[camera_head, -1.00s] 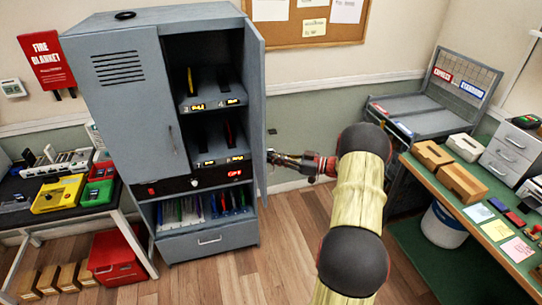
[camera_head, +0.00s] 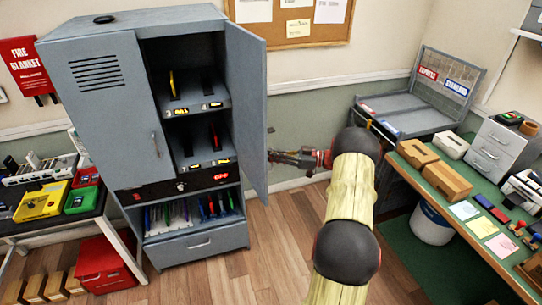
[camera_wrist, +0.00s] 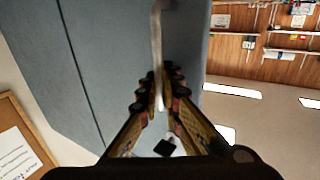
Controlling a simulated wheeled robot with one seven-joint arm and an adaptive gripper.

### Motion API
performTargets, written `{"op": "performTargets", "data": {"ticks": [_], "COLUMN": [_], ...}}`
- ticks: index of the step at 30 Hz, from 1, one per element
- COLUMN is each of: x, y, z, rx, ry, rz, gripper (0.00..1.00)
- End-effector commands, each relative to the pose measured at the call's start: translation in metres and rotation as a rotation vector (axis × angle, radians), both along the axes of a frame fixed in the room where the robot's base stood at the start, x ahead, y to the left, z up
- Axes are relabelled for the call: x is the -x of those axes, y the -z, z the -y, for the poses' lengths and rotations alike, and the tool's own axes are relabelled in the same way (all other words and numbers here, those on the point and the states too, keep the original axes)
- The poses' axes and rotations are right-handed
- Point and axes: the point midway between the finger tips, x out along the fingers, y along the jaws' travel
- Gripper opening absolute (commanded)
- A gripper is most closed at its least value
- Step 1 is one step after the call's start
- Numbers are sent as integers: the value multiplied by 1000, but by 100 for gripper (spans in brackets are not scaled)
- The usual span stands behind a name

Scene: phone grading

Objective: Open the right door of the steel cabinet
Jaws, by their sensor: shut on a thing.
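The grey steel cabinet (camera_head: 95,115) stands at left centre. Its right door (camera_head: 250,105) stands swung well out, showing its inner face to the head camera; the shelves behind it are exposed. The left door (camera_head: 105,120) is closed. My gripper (camera_head: 274,156) is at the outer side of the right door, near its free edge. In the wrist view, the fingers of my gripper (camera_wrist: 160,76) are closed around the pale vertical door handle (camera_wrist: 156,45). The door's grey outer face fills the left of that view. The handle is hidden from the head camera.
Wooden floor (camera_head: 295,235) lies open in front of the cabinet. A green bench (camera_head: 460,225) with wooden boxes is at right, with a white bucket (camera_head: 432,225) beneath. A grey rack (camera_head: 410,120) stands at the back right. A table and red bin (camera_head: 108,265) are left.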

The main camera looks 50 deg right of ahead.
Motion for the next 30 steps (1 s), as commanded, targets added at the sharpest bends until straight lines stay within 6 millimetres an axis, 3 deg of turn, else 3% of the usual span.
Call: {"op": "performTargets", "data": {"ticks": [9,19,23,30], "x": [0,3,14,53], "y": [0,0,0,1], "z": [0,2,11,40], "rx": [-1,0,-1,0], "ry": [0,1,3,4], "rz": [-1,0,1,0], "gripper": [22,22,22,22]}}
